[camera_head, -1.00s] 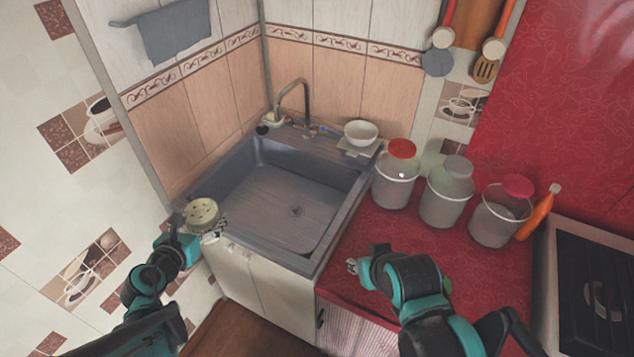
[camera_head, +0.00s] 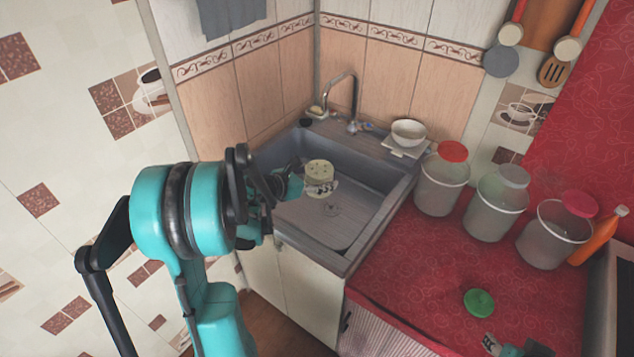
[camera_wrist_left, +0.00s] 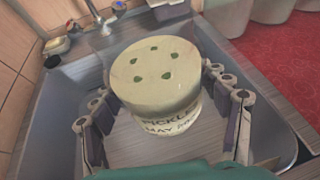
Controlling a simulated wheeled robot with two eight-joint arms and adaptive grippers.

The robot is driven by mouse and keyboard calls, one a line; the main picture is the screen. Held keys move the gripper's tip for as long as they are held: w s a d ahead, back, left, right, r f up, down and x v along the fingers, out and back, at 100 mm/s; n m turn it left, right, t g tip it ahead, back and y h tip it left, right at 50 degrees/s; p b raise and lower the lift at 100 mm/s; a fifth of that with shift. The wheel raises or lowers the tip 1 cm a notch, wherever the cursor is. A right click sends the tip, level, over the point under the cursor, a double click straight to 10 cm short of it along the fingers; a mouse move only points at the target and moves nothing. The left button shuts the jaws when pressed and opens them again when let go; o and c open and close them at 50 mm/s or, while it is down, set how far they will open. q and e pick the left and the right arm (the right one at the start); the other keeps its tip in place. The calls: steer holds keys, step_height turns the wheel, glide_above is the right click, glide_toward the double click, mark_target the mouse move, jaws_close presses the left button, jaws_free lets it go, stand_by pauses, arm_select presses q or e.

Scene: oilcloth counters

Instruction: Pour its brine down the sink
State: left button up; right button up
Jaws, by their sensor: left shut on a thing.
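A pale pickle jar (camera_head: 320,171) with a lettered label hangs over the sink basin (camera_head: 290,215). In the left wrist view, the jar (camera_wrist_left: 160,75) shows a cream top surface with several green pieces; it looks about upright. My left gripper (camera_wrist_left: 165,103) is shut on the jar, one finger on each side. In the head view my left arm hides part of the sink's left side. My right gripper (camera_head: 491,343) is at the bottom edge, over the red counter in front of a green lid (camera_head: 479,302); its jaw opening is unclear.
The tap (camera_head: 353,105) stands at the sink's back. A white bowl (camera_head: 408,131) sits on the back right corner. Three lidded canisters, with a red-lidded one (camera_head: 441,185) nearest the sink, and an orange bottle (camera_head: 598,236) line the red counter (camera_head: 415,265).

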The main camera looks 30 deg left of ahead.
arm_select(q)
steer(key=shift+a+f, duration=0.2)
steer(key=shift+a, duration=0.5)
steer(key=shift+s, duration=0.1)
steer(key=w+d, duration=0.1)
steer(key=d, duration=0.1)
steer(key=w+d, duration=0.1)
steer(key=d, duration=0.1)
steer(key=shift+w+p, duration=0.15)
steer(key=shift+p, duration=0.25)
steer(key=shift+a+f+n+g+h+p, duration=0.1)
steer(key=shift+f+n+g+h+p, duration=0.2)
steer(key=shift+f+n+g+h, duration=0.6)
steer(key=shift+f+n+g, duration=0.2)
steer(key=shift+f+n, duration=0.4)
steer(key=shift+r, duration=0.1)
steer(key=shift+d+r+n+g+h, duration=0.3)
steer(key=shift+r+n+h, duration=0.05)
steer(key=shift+n+h, duration=0.05)
